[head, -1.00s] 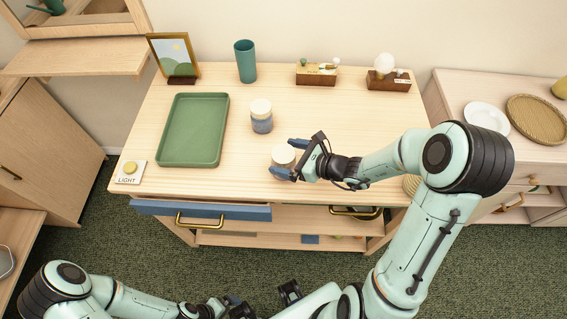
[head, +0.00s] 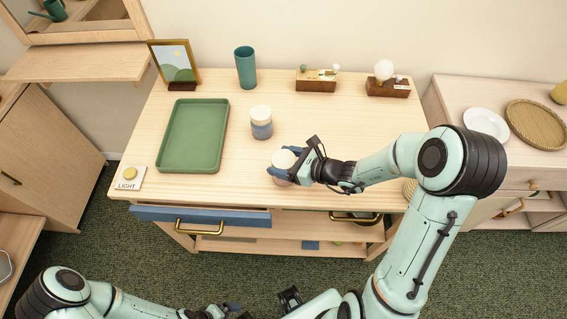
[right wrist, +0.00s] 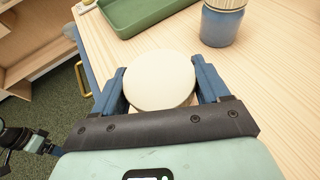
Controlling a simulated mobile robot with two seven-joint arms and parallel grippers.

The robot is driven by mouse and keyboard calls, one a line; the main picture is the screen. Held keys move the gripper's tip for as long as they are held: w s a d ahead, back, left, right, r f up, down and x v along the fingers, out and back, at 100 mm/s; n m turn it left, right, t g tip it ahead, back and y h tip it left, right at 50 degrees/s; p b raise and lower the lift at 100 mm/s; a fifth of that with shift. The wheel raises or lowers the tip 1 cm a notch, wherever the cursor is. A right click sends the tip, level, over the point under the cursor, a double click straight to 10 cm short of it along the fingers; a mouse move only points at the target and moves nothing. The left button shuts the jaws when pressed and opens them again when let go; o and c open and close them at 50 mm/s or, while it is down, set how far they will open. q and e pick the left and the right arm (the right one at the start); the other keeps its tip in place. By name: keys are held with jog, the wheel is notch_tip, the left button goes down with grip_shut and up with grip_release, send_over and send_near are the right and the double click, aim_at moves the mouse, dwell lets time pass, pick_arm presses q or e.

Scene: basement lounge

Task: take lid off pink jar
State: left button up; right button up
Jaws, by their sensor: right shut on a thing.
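The pink jar (head: 281,182) stands near the front edge of the wooden dresser top, mostly hidden by my right gripper. Its round cream lid (head: 284,159) faces up and fills the middle of the right wrist view (right wrist: 159,80). My right gripper (head: 285,163) reaches in from the right, its blue fingers shut on the lid's two sides. A little of the pink body shows below the near finger. I cannot tell whether lid and body are apart. My left gripper (head: 232,309) is low at the bottom edge, away from the jar; its finger opening is unclear.
A blue jar with a cream lid (head: 261,124) stands just behind and left. A green tray (head: 193,137) lies left, a teal cup (head: 245,68) behind. A light switch box (head: 129,177) sits at the front left corner. A blue-fronted drawer (head: 200,215) is below.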

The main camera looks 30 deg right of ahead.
pick_arm(q)
jog(key=w+r+p, duration=0.5)
jog(key=r, duration=0.2)
jog(key=shift+w+t, duration=0.3)
pick_arm(e)
notch_tip(320, 180, up, 20)
jog(key=shift+f, duration=0.1)
jog(key=o, duration=0.5)
jog(key=c, duration=0.9)
jog(key=shift+o, duration=0.2)
